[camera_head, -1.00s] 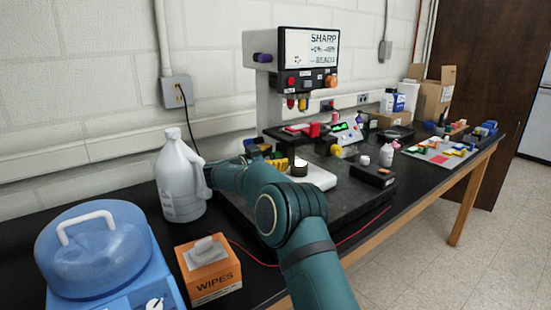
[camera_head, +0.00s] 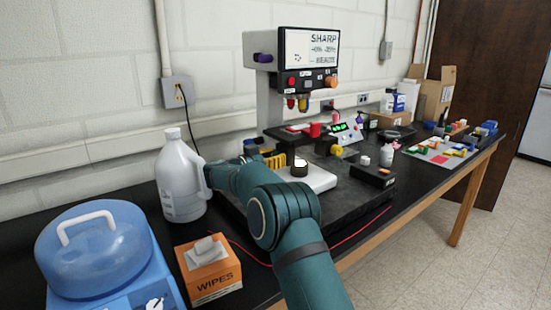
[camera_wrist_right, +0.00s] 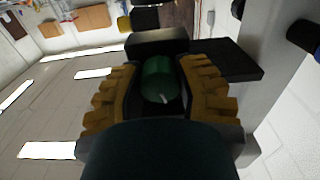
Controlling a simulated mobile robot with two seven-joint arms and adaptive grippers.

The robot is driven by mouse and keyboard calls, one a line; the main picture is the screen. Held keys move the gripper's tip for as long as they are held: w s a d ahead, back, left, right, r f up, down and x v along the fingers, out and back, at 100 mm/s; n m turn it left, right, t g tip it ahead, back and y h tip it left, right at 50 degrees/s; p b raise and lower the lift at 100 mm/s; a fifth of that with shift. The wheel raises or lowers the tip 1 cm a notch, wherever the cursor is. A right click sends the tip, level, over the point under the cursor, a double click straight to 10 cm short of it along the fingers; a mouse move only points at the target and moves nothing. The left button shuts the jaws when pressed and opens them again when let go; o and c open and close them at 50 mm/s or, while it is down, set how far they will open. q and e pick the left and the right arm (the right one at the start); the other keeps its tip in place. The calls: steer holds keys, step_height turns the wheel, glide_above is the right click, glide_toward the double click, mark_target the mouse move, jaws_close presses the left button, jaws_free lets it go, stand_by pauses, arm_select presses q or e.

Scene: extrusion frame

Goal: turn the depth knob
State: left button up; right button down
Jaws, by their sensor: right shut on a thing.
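In the right wrist view a dark green round knob (camera_wrist_right: 157,80) with a pale pointer mark, which appears to be the depth knob, sits between the yellow ribbed fingers of my right gripper (camera_wrist_right: 158,92). The fingers are shut on it from both sides. In the head view my right gripper (camera_head: 275,160) shows yellow fingers beside the machine's base, under the SHARP head (camera_head: 312,60). The knob is hidden there behind my gripper and arm. My left gripper is not in view.
A white jug (camera_head: 180,185) stands close to my right arm. An orange wipes box (camera_head: 212,283) and a blue-lidded device (camera_head: 95,250) are at the front left.

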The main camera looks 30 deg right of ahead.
steer(key=n, duration=0.4)
steer(key=shift+r+n, duration=0.1)
steer(key=shift+n, duration=0.2)
steer(key=shift+n+p, duration=0.65)
steer(key=shift+n, duration=1.25)
steer(key=c, duration=0.6)
jaws_free()
steer(key=shift+d, duration=0.1)
steer(key=a, duration=1.2)
steer(key=shift+s, duration=0.45)
